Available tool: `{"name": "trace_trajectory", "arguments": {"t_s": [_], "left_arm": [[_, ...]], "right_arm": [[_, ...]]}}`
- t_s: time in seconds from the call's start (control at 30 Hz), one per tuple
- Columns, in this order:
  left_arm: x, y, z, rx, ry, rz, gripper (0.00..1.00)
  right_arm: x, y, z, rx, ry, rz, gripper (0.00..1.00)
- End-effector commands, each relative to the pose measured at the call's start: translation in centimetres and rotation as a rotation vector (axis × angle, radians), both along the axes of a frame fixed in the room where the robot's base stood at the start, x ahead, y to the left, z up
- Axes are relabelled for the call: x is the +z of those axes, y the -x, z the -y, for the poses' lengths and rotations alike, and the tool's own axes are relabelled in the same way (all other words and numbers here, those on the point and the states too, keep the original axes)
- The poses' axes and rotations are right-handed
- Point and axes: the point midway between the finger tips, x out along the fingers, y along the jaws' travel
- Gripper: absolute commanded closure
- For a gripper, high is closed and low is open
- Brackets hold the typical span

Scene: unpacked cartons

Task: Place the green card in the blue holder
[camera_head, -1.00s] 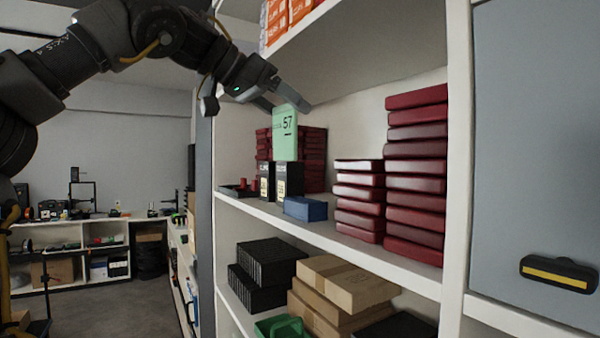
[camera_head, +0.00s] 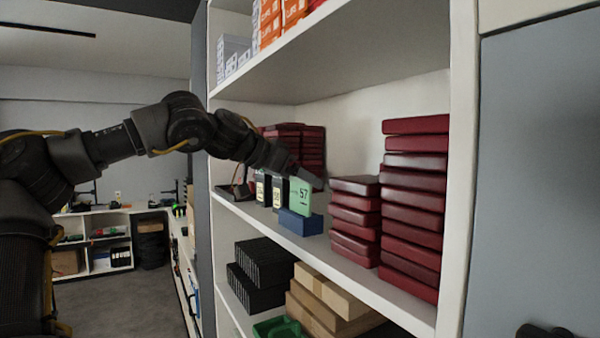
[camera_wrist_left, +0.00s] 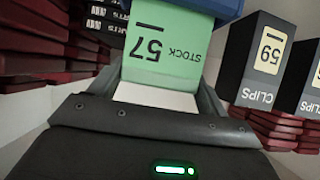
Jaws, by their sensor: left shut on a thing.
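The green card (camera_head: 300,195), marked 57, stands upright with its lower edge at the blue holder (camera_head: 301,222) on the middle shelf. In the left wrist view the card (camera_wrist_left: 163,50) meets the blue holder (camera_wrist_left: 205,6) at the top of the picture. Whether its edge is fully down in the slot is hidden. My left gripper (camera_head: 308,177) is at the card's upper part. In the wrist view the left gripper (camera_wrist_left: 160,90) is shut on the card.
Dark red box stacks (camera_head: 354,218) stand close right, with a taller stack (camera_head: 414,200) beyond. The shelf above (camera_head: 340,55) overhangs this space.

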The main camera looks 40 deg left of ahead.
Motion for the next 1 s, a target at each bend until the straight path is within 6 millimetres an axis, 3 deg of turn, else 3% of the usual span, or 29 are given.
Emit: {"name": "trace_trajectory", "arguments": {"t_s": [0.13, 0.43, 0.47, 0.6, 1.0], "left_arm": [[-0.44, 0.02, 0.07, 0.000, 0.000, 0.002, 0.45], [-0.86, 0.02, 0.05, 0.000, 0.000, 0.002, 0.45], [-0.86, 0.02, 0.05, 0.000, -0.001, 0.001, 0.22], [-0.76, 0.02, 0.04, 0.000, -0.001, 0.001, 0.03], [-0.33, 0.33, -0.07, 0.000, 0.000, 0.004, 0.01]], "right_arm": [[0.45, -0.87, 0.05, 0.000, 0.000, 0.013, 0.64], [0.04, -0.76, 0.04, 0.000, 0.000, 0.011, 0.64], [0.06, -0.75, 0.04, 0.000, 0.000, 0.011, 0.64], [0.15, -0.62, 0.05, 0.000, 0.000, 0.009, 0.64], [0.02, -0.34, -0.29, -0.001, -0.003, 0.005, 0.64]]}}
